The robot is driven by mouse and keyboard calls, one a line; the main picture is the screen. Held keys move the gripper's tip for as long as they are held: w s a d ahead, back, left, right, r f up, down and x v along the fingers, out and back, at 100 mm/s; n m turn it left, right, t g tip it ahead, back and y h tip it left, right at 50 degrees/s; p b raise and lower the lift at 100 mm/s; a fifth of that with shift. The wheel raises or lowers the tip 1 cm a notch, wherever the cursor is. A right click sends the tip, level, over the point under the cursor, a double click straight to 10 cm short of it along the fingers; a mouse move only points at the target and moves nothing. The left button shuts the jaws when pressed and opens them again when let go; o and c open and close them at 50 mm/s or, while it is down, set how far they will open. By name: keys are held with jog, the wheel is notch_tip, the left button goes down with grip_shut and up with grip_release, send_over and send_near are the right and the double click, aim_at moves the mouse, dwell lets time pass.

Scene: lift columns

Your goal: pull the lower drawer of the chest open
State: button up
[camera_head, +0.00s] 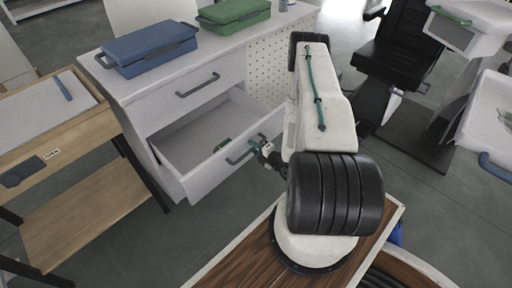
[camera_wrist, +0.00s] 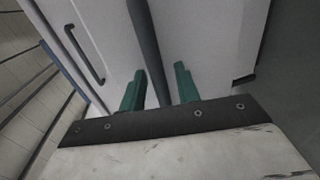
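The white chest (camera_head: 140,108) has its upper drawer (camera_head: 205,88) shut. Its lower drawer (camera_head: 195,181) stands well out, with its inside showing and a small green thing in it. My gripper (camera_head: 262,148) is at the right part of the lower drawer's dark bar handle (camera_head: 238,157). In the wrist view its two green fingers (camera_wrist: 160,88) stand apart, one on each side of the handle bar (camera_wrist: 147,45). A narrow gap shows on the right finger's side; contact on the left cannot be told.
A blue case (camera_head: 150,50) and a green case (camera_head: 233,14) lie on the chest's top. A wooden bench (camera_head: 95,155) stands at left. A black chair (camera_head: 395,50) and white machines are at right. Grey floor (camera_head: 225,210) is free before the drawer.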

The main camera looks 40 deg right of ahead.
jog(key=v, duration=0.7)
jog(key=shift+s, duration=0.4)
jog(key=shift+r, duration=0.1)
